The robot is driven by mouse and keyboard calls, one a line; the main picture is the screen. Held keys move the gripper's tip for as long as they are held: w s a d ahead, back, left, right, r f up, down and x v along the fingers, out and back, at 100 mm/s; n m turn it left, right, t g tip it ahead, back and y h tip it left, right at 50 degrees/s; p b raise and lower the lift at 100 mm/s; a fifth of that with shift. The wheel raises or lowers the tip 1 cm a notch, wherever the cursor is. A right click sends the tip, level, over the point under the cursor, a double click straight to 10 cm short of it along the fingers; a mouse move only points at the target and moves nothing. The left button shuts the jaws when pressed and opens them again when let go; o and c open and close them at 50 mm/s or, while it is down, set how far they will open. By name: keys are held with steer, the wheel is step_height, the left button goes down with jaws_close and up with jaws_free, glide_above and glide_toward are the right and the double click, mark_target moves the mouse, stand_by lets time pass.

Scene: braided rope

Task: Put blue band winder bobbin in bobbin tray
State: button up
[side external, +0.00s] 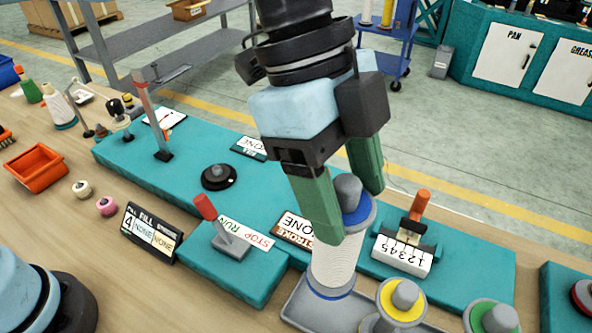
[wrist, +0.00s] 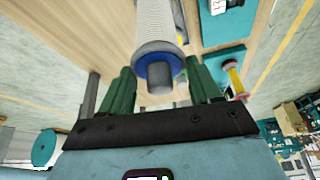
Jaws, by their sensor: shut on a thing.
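The blue band bobbin (side external: 333,263) is a white thread-wound spool with blue bands at both ends and a grey knob on top. My gripper (side external: 348,214) points down, its green fingers shut on the bobbin's upper end. The bobbin looks upright over the grey bobbin tray (side external: 296,312), at the front edge of the picture. I cannot tell whether its base touches the tray. In the wrist view, the bobbin (wrist: 157,35) shows between the two fingers, blue end and knob towards the gripper.
A yellow-banded bobbin (side external: 402,300) and a green-banded one (side external: 491,317) stand close on the right. A red-handled lever (side external: 222,232) rises on the left, and a numbered counter with an orange handle (side external: 408,245) stands behind right. An orange bin (side external: 36,168) is far left.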

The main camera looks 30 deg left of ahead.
mark_target(334, 253)
steer(key=shift+w+a+f, duration=0.1)
steer(key=shift+f, duration=5.45)
steer(key=o, duration=1.7)
steer(key=shift+r, duration=1.5)
steer(key=shift+r, duration=0.1)
step_height(334, 253, up, 4)
steer(key=shift+f, duration=0.1)
